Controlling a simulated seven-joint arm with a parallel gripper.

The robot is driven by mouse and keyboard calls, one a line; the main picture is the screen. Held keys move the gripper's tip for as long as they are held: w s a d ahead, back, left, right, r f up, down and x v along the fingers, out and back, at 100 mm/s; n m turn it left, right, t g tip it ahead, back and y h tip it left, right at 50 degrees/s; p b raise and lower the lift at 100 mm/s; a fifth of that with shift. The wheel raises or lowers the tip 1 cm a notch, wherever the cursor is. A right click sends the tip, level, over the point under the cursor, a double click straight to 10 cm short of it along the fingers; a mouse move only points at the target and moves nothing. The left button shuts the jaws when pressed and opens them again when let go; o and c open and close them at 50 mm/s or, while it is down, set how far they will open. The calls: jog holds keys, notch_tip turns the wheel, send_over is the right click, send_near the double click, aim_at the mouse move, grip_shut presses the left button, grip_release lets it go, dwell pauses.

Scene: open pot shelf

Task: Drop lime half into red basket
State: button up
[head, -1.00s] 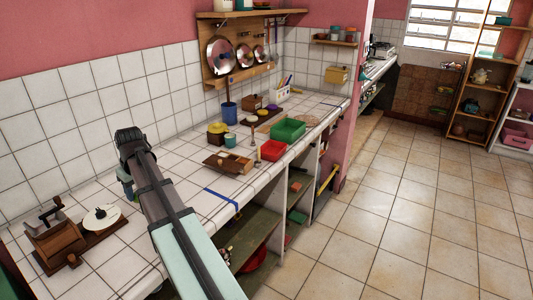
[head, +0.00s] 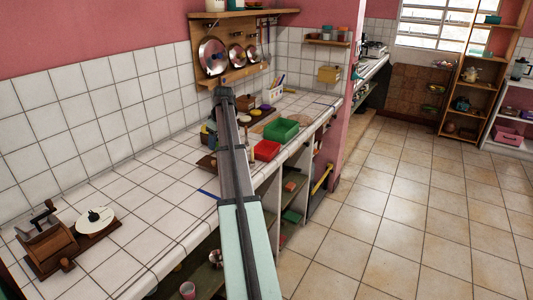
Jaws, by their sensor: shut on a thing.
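The red basket (head: 266,150) is a small open tray on the white tiled counter, near its front edge. My gripper (head: 222,92) is at the far end of my arm, raised over the counter, and appears up and left of the red basket. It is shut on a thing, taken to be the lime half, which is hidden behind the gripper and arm. The fingertips are too small to make out. My arm also covers part of the counter left of the basket.
A green basket (head: 281,130) stands just behind the red one. A wooden board (head: 207,163) lies to the left, partly covered by my arm. Pans (head: 212,57) hang on the wall behind. A grinder (head: 47,243) stands at the near left; the counter between is mostly clear.

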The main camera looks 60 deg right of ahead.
jog(key=s+d+r, duration=0.1)
jog(key=s+d, duration=0.5)
jog(key=d, duration=0.4)
jog(key=s+d, duration=0.5)
jog(key=d, duration=0.5)
send_over(268, 152)
jog(key=shift+a+f, duration=0.1)
jog(key=shift+f, duration=2.75)
jog(key=o, duration=1.2)
jog(key=v, duration=1.3)
jog(key=shift+s+r, duration=0.25)
jog(key=shift+r, duration=0.1)
jog(key=shift+f, duration=0.1)
